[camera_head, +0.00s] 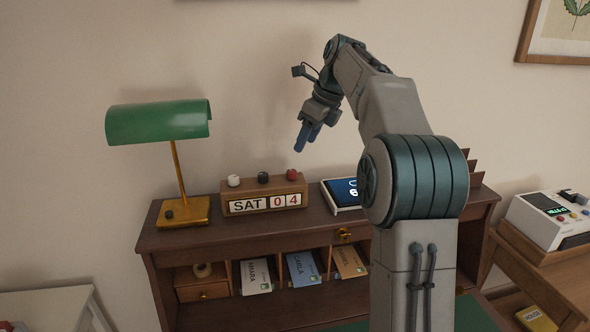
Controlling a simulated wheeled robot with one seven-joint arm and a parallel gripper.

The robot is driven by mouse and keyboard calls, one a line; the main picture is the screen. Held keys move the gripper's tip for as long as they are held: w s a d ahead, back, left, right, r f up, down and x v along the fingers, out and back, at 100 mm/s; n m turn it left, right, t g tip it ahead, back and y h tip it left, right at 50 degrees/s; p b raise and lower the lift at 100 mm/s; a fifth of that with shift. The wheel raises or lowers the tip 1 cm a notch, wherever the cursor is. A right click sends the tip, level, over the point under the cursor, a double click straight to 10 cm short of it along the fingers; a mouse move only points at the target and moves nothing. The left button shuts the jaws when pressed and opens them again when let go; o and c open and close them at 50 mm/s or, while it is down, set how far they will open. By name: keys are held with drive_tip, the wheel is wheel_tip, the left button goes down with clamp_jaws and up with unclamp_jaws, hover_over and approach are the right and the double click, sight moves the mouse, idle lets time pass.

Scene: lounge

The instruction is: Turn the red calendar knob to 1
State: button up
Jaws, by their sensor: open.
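A wooden block calendar (264,202) stands on top of the desk and reads SAT 0 4. Three knobs sit on its top: a white one (234,180) at the left, a dark one (263,177) in the middle and the red knob (292,174) at the right. The last digit, 4, is in red. My gripper (305,138) hangs in the air above and slightly right of the red knob, apart from it, with its blue fingers pointing down. It is open, and I see nothing between the fingers.
A green-shaded brass lamp (160,121) stands left of the calendar. A tablet-like device (343,194) lies to its right, partly behind my arm. Cubbyholes below hold several cards. A white machine (550,218) sits on a side table at the right. The air above the calendar is clear.

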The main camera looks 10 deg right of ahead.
sight(292, 171)
drive_tip(key=x, duration=1)
drive_tip(key=shift+c, duration=0.3)
drive_tip(key=c, duration=0.9)
drive_tip(key=shift+d, duration=0.15)
drive_tip(key=shift+c, duration=0.2)
